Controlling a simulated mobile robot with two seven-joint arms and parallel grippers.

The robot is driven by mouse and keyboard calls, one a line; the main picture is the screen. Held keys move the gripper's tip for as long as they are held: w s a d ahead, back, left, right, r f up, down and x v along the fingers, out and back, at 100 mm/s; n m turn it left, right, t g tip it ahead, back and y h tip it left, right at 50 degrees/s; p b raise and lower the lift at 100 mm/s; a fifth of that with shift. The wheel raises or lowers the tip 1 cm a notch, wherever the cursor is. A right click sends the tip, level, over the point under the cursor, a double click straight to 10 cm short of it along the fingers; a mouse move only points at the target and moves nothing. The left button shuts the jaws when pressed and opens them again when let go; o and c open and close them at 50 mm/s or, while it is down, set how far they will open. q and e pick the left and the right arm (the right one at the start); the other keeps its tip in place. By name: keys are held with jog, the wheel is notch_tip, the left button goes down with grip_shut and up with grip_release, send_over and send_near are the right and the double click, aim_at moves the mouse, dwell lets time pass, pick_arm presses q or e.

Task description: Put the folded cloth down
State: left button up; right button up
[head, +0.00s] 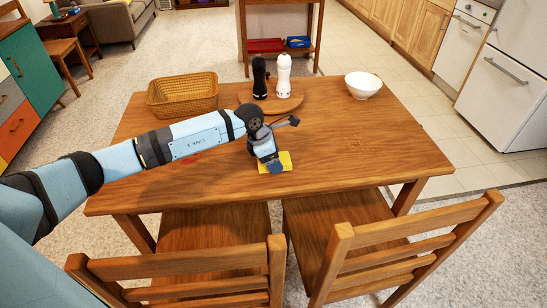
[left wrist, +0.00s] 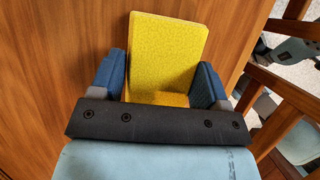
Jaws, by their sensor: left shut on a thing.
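The folded cloth (head: 285,158) is a yellow, flat pad at the middle of the wooden table (head: 350,150). My left gripper (head: 273,163) is over it, pointing down, and hides part of it. In the left wrist view the cloth (left wrist: 165,50) lies between the two blue fingers of my left gripper (left wrist: 158,85), which is shut on it. The cloth is at or close to the tabletop; I cannot tell whether it touches. My right gripper does not show.
A wicker basket (head: 183,95) stands at the table's back left. Black (head: 259,77) and white (head: 283,75) mills stand on a round wooden board (head: 292,103). A white bowl (head: 363,85) is at the back right. Two chairs (head: 180,278) (head: 410,245) stand at the front. The table's right side is clear.

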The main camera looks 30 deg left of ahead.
pick_arm(q)
jog(key=shift+f, duration=0.1)
jog(key=o, duration=0.9)
jog(key=shift+r, duration=0.2)
jog(key=p+v, duration=0.1)
jog(key=v, duration=1.1)
jog(key=shift+w, duration=0.1)
